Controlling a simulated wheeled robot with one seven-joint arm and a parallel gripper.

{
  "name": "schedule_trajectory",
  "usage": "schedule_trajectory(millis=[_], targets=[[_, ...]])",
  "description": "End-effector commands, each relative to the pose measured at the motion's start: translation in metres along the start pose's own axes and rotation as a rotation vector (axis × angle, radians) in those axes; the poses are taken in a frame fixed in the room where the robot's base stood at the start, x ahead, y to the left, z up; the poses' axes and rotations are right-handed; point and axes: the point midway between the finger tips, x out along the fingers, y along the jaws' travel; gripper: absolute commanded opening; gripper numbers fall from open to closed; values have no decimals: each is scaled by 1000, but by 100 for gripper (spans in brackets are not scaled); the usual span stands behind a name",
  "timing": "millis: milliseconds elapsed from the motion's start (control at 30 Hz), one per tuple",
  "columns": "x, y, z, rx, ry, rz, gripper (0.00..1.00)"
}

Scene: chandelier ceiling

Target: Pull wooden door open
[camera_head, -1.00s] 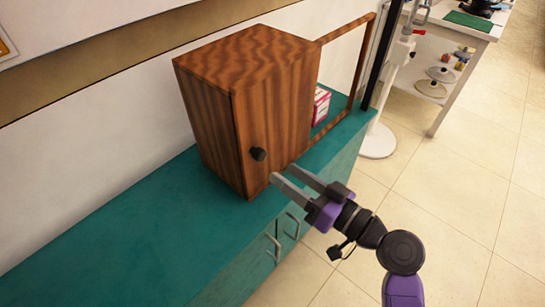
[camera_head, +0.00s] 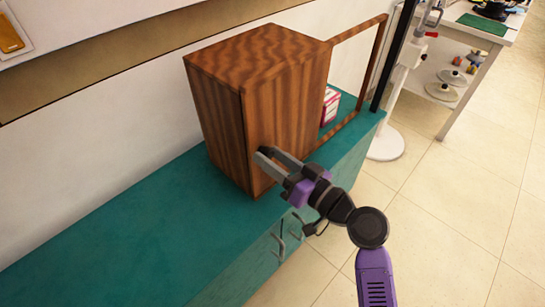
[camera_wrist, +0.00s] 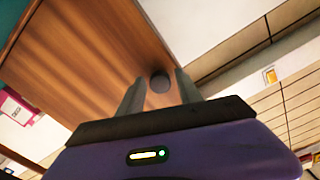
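A brown wooden box cabinet (camera_head: 215,113) stands on the teal counter. Its wooden door (camera_head: 292,105) is the front face and looks closed. My gripper (camera_head: 264,153) is at the lower left part of the door, its fingers pointing at it. In the wrist view, the round dark knob (camera_wrist: 160,82) sits on the door (camera_wrist: 92,55) between the two spread fingers of my gripper (camera_wrist: 159,80). A gap shows beside the knob, so the fingers do not look shut on it. In the head view the knob is mostly hidden by the fingers.
The teal counter (camera_head: 105,235) has free room left of the cabinet. A wooden frame (camera_head: 375,58) and a pink-and-white box (camera_head: 330,106) are to the right. A white stand (camera_head: 385,143) and white shelf table (camera_head: 470,38) stand farther right.

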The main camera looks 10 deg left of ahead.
Motion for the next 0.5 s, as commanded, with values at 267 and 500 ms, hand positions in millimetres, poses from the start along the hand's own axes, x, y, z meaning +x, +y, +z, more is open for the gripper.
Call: schedule_trajectory(millis=[267, 500], targets=[[0, 0, 0, 0, 0, 0, 0], [0, 0, 0, 0, 0, 0, 0]])
